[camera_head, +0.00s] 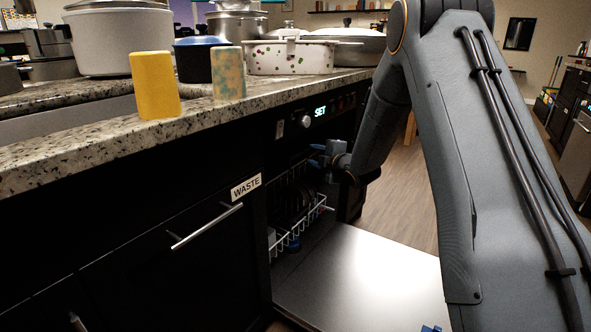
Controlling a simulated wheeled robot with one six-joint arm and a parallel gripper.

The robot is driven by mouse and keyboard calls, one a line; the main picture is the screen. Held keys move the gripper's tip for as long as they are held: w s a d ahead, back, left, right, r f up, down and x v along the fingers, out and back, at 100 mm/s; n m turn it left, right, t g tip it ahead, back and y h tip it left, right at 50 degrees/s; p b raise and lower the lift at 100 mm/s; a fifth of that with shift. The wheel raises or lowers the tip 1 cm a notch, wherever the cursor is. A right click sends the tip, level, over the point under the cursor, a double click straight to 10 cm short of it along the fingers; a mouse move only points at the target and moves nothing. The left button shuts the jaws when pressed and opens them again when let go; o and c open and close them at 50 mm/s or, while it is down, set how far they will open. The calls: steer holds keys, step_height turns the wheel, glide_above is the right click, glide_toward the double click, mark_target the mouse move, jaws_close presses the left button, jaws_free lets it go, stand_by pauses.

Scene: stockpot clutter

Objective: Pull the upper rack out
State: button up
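The dishwasher stands open under the counter, its door (360,270) folded down flat. A white wire rack (303,228) shows inside the opening, with dark dishes (290,203) standing in it. The inside behind the gripper is dark.
The counter edge (200,125) and the control panel (322,112) lie just above the gripper. A cabinet with a WASTE label (246,187) and bar handle (206,226) adjoins on the left. A yellow cup (154,85) stands near the counter's edge. The lowered door's top is mostly clear.

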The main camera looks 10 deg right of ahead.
mark_target(298, 155)
steer(key=shift+w+a+f+n+t+y+b, duration=0.35)
steer(key=shift+w+a+f+n+b, duration=0.55)
steer(key=shift+w, duration=0.85)
steer(key=shift+w+a+f+n+t+y+b, duration=0.1)
steer(key=shift+w+a+f+n+y+b, duration=0.25)
steer(key=shift+w+a+y+b, duration=1)
steer(key=shift+w+a+f+n+t+h+b, duration=0.25)
steer(key=shift+w+f+n+b, duration=0.45)
steer(key=shift+w, duration=1.5)
steer(key=shift+d, duration=0.1)
jaws_close()
